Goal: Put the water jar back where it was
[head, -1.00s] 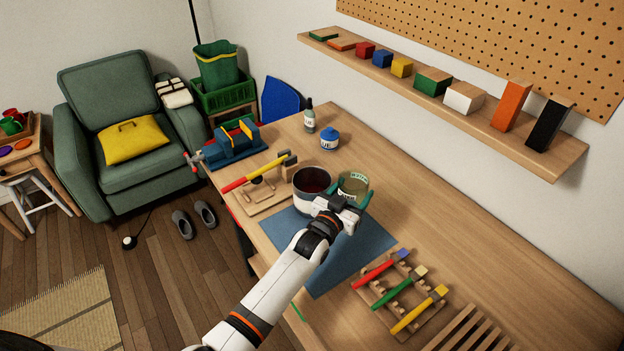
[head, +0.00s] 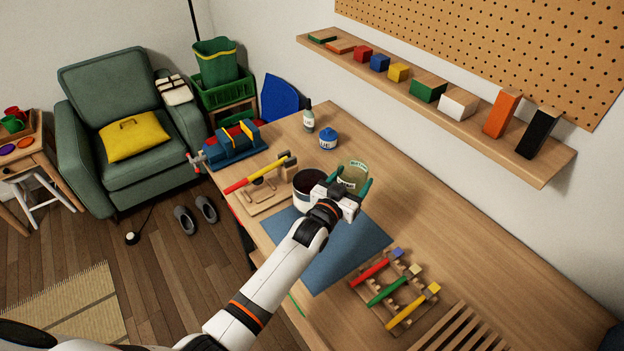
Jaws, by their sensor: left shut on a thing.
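The water jar (head: 354,174) is a clear, greenish glass jar with a pale label, in the head view near the middle of the workbench. My left gripper (head: 350,181) is shut on it, with teal fingers at both sides. The gripper body hides the jar's lower part, so I cannot tell whether it touches the bench. My right gripper is not in view.
A blue glue pot (head: 328,140) and a bottle (head: 308,120) stand farther back. The bench right of the jar is clear.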

